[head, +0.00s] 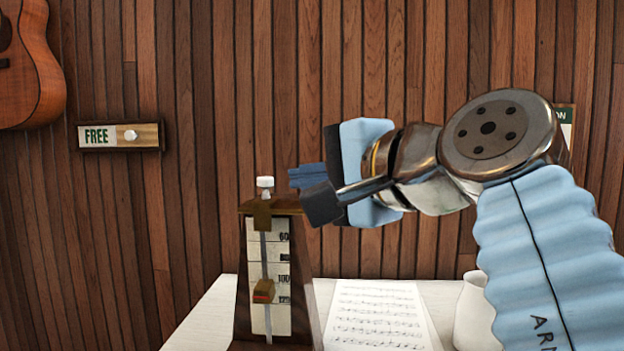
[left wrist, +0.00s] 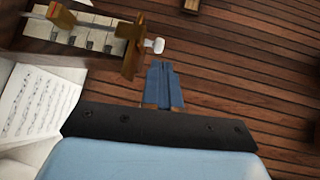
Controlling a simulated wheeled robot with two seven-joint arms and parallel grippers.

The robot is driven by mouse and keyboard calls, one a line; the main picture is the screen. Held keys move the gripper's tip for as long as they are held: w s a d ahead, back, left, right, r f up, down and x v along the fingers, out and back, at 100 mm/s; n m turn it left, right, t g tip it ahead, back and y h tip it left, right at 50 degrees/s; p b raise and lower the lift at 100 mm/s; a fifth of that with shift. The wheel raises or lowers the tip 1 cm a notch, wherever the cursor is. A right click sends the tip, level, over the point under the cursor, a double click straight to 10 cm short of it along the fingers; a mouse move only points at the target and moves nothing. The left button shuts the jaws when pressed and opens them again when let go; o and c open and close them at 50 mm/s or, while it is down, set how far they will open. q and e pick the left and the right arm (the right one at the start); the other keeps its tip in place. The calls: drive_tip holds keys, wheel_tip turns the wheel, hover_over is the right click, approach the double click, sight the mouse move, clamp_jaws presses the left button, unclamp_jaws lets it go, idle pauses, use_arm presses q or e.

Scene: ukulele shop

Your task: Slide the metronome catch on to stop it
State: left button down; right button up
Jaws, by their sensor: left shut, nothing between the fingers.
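The metronome (head: 307,300) stands upright on the white table, a dark wooden tapered case with a numbered scale. A pendulum rod with a brown sliding weight (head: 263,291) runs up its front. A brass piece (head: 262,211), seemingly the catch, crosses the rod near the top, with a white knob (head: 265,184) above. My right gripper is out of view.
Sheet music (head: 376,315) lies on the white table (head: 208,315) right of the metronome. A white vessel (head: 473,312) stands partly behind my arm. A FREE sign with a white knob (head: 120,136) and a guitar (head: 30,75) are on the plank wall.

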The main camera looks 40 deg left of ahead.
use_arm(q)
drive_tip(key=d+r, duration=0.1)
drive_tip(key=d, duration=0.7)
drive_tip(key=shift+s+r+p, duration=0.2)
drive_tip(key=shift+s+p, duration=0.1)
drive_tip(key=shift+s, duration=0.15)
